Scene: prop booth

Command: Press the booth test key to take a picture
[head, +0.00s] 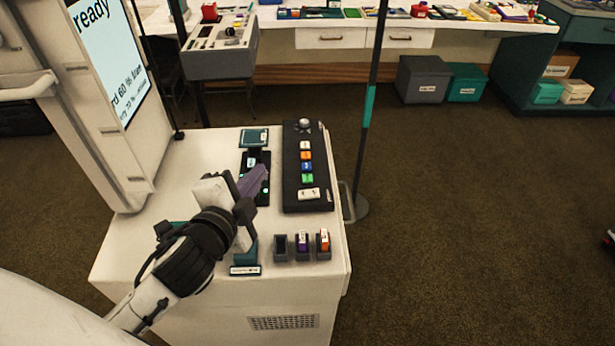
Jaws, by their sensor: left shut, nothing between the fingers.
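My left gripper (251,190) reaches in from the lower left over the white console (180,165). It is shut and empty, above or against a black unit (265,159) with small green lights, and hides much of it. I cannot tell whether the fingertips touch. To its right lies a black control panel (291,165) with a round knob, a column of white, orange, blue and green keys (307,178), and a wide white key (309,194) at the near end. I cannot read which is the booth test key. My right gripper is not in view.
A screen (107,52) showing "ready" stands at the left. Small dark holders (302,246) line the console's near side, two with coloured items. A dark pole (372,80) stands right of the console. Open carpet (470,220) lies to the right.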

